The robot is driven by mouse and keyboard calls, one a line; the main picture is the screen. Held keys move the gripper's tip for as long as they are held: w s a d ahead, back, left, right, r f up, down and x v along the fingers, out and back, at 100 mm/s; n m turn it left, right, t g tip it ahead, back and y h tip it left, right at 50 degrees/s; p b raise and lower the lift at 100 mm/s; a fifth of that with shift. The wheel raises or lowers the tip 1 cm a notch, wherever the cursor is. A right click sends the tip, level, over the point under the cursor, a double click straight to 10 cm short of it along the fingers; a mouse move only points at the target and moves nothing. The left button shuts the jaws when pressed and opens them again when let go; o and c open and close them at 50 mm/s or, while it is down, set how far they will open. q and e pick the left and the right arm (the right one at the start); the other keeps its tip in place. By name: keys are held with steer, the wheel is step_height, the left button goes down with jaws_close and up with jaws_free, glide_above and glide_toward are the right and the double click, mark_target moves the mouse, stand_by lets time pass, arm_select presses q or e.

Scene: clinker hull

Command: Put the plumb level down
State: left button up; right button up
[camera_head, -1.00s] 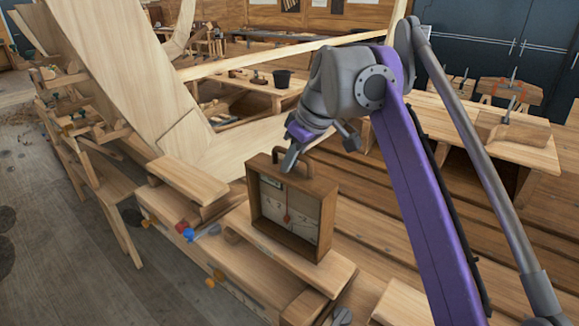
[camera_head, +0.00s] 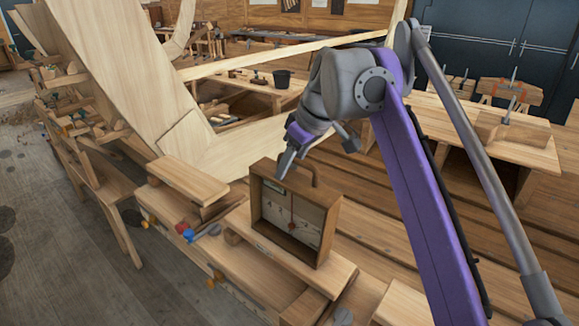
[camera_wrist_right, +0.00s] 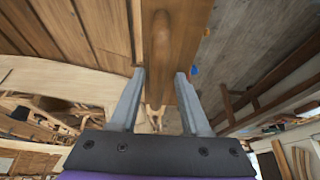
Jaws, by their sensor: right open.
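The plumb level (camera_head: 273,212) is a brown wooden box frame with a pale face, a red pointer and a handle on top. It stands on a plank of the bench in the head view, apparently upright. My right gripper (camera_head: 286,166) is at its top, by the left end of the handle. In the right wrist view the open fingers (camera_wrist_right: 160,78) are apart, with the wooden handle (camera_wrist_right: 161,40) showing between and just beyond their tips. I cannot tell whether a finger touches it. My left gripper is not in view.
The plank (camera_head: 262,240) under the level has a round wooden knob and blue and red items (camera_head: 187,232) at its left. A raised board (camera_head: 188,180) lies further left. The large pale hull timber (camera_head: 130,75) rises behind. A black bucket (camera_head: 282,79) stands on a rear bench.

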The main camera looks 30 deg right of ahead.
steer(key=p+v, duration=0.1)
steer(key=v, duration=0.5)
steer(key=p+v, duration=0.2)
steer(key=v, duration=0.4)
steer(key=shift+w+r, duration=0.1)
steer(key=shift+w, duration=0.15)
steer(key=shift+r, duration=0.1)
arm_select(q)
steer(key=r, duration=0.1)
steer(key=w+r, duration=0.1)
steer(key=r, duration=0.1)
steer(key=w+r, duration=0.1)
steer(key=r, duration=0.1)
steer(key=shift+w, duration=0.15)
arm_select(e)
steer(key=shift+s, duration=0.15)
